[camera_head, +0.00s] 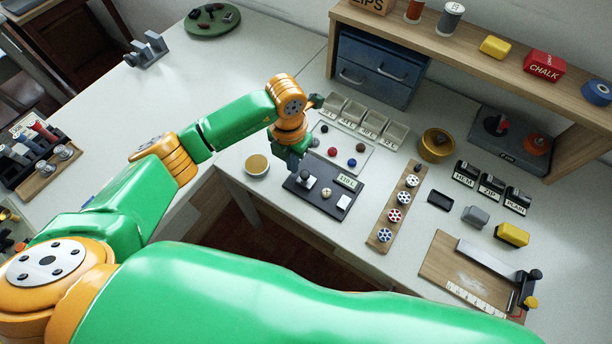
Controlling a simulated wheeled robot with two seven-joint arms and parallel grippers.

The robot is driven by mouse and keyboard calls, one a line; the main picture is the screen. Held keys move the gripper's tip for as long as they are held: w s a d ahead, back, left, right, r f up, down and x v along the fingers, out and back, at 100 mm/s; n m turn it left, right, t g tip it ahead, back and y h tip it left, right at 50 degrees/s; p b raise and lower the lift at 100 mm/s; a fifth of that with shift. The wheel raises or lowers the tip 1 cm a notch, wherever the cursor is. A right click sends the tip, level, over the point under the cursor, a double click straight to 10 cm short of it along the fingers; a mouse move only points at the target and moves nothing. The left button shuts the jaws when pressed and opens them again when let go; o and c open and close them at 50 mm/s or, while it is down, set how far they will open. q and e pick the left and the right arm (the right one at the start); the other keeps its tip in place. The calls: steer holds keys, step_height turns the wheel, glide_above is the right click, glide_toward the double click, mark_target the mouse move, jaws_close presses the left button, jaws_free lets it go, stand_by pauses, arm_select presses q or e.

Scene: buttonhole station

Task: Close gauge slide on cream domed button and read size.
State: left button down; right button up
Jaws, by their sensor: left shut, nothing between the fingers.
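The gauge (318,207) is a dark flat plate on the white table, with a small label (347,182) and a white card (343,202) on it. A cream domed button (326,193) sits on the plate near its middle. The grey slide (307,181) with its upright knob stands on the plate to the left of the button, with a gap between them. My left gripper (295,172) is shut and empty, just beside and above the slide at the plate's left end. I cannot tell whether it touches the slide. My right gripper is not in view.
A pale tray (350,138) with several coloured buttons lies behind the gauge. A wooden strip with spools (403,198) stands to its right. Labelled bins (371,122) stand behind.

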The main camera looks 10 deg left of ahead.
mark_target(310, 182)
arm_select(q)
steer(key=shift+f+b, duration=0.95)
steer(key=shift+f, duration=0.15)
steer(key=shift+r, duration=0.1)
steer(key=shift+s+d, duration=0.3)
steer(key=shift+d, duration=0.55)
steer(key=shift+s+d, duration=0.35)
steer(key=shift+d, duration=0.5)
steer(key=shift+s+d, duration=0.3)
steer(key=shift+d, duration=0.55)
steer(key=shift+w+a, duration=0.1)
steer(key=shift+a, duration=0.15)
stand_by(0.3)
step_height(310, 182, up, 7)
steer(key=p, duration=0.6)
steer(key=shift+r, duration=0.1)
